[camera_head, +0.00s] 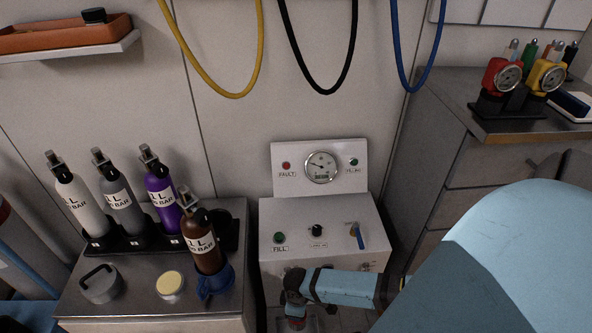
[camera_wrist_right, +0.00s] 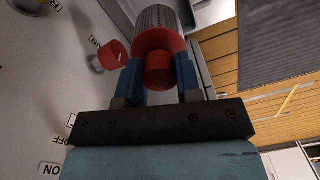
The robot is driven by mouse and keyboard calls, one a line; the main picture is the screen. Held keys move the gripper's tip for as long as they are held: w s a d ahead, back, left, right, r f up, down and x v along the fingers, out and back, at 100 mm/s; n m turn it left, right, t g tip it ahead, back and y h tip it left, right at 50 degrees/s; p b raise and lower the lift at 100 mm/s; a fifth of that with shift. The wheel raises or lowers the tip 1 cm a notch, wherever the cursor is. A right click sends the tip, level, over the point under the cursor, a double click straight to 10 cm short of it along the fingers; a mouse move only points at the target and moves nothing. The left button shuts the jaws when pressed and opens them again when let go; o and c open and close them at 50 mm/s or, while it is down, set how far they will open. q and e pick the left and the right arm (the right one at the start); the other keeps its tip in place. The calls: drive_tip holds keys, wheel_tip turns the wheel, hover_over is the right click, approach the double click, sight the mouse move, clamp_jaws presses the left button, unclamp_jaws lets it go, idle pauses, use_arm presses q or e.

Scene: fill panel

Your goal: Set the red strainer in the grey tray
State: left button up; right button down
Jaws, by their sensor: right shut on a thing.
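The red strainer (camera_wrist_right: 158,45) has a red collar and end and a grey ribbed body. In the right wrist view, my right gripper (camera_wrist_right: 158,75) is shut on its red end. In the head view my right gripper (camera_head: 295,306) is low in front of the white panel box, with a bit of the red strainer (camera_head: 296,322) below it; the rest is hidden or cut off. I cannot make out the grey tray for sure. A dark grey flat surface (camera_wrist_right: 285,45) shows at the upper right of the wrist view. My left gripper is not in view.
The white panel box (camera_head: 320,215) has buttons, a gauge and a blue lever. A red knob (camera_wrist_right: 112,52) stands near the strainer on its face. Labelled bottles (camera_head: 160,200) stand on a cabinet at left. A drawer cabinet (camera_head: 470,160) stands at right.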

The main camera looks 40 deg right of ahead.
sight(297, 323)
wheel_tip(297, 323, down, 7)
drive_tip(key=shift+r+b, duration=0.1)
drive_tip(key=shift+b, duration=1.15)
wheel_tip(297, 323, down, 4)
drive_tip(key=shift+r+b, duration=0.2)
drive_tip(key=shift+b, duration=0.85)
drive_tip(key=shift+f, duration=0.25)
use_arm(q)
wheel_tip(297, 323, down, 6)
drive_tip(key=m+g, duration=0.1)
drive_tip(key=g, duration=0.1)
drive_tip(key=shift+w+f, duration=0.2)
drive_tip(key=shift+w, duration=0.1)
use_arm(e)
drive_tip(key=shift+r, duration=0.1)
drive_tip(key=c, duration=0.8)
unclamp_jaws()
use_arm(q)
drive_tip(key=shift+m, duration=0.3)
